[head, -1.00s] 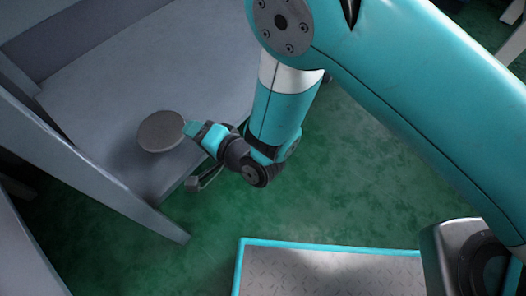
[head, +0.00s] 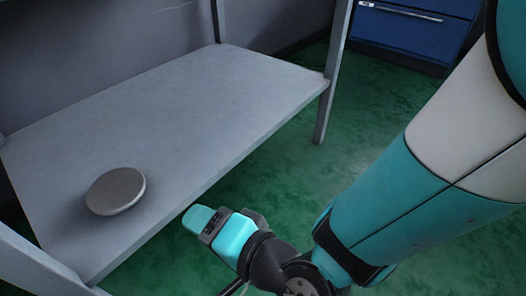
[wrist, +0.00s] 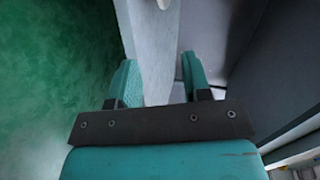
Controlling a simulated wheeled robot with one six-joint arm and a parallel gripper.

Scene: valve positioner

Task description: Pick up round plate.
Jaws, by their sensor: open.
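The round plate (head: 116,190) is a grey disc on the grey shelf (head: 190,110), near its front left corner in the head view. It looks slightly tilted, and I cannot tell what is under it. My gripper (head: 200,219) is to the right of the plate, apart from it, just off the shelf's front edge. In the wrist view my gripper (wrist: 158,75) has its two teal fingers spread with nothing held between them. The shelf's edge (wrist: 150,50) runs behind the gap between them. A small pale shape at the top edge there is too cut off to identify.
A shelf post (head: 335,75) stands at the right corner, and another frame bar (head: 35,265) crosses the lower left. A blue drawer cabinet (head: 410,30) is at the back right. The shelf top right of the plate is clear. Green floor (head: 270,160) lies in front.

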